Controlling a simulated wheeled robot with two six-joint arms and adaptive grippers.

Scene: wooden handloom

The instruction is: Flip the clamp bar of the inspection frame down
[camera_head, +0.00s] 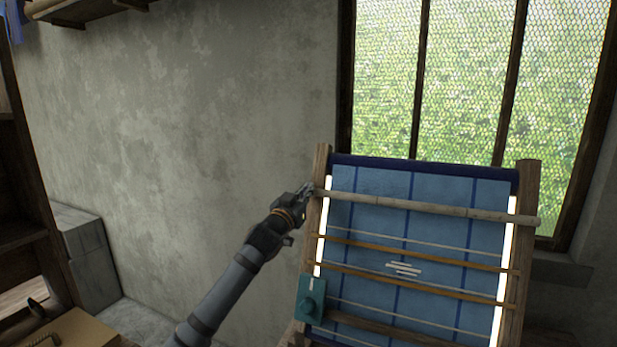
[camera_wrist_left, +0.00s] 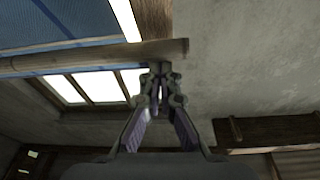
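The inspection frame (camera_head: 519,265) stands tilted at the right, with wooden side posts and blue checked cloth. Its clamp bar (camera_head: 430,205), a pale round wooden rod, runs across the upper part of the cloth and past both posts. My left gripper (camera_head: 309,188) is at the bar's left end, beside the left post. In the left wrist view the bar (camera_wrist_left: 95,57) crosses just beyond my fingertips (camera_wrist_left: 158,70), which are close together and look shut. I cannot tell whether they touch the bar. My right gripper is not in view.
A teal box with a knob (camera_head: 311,300) sits on the frame's lower left. Thin orange slats (camera_head: 420,286) cross the cloth below the bar. A meshed window (camera_head: 470,80) is behind. The plain wall (camera_head: 180,130) leaves free room at left.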

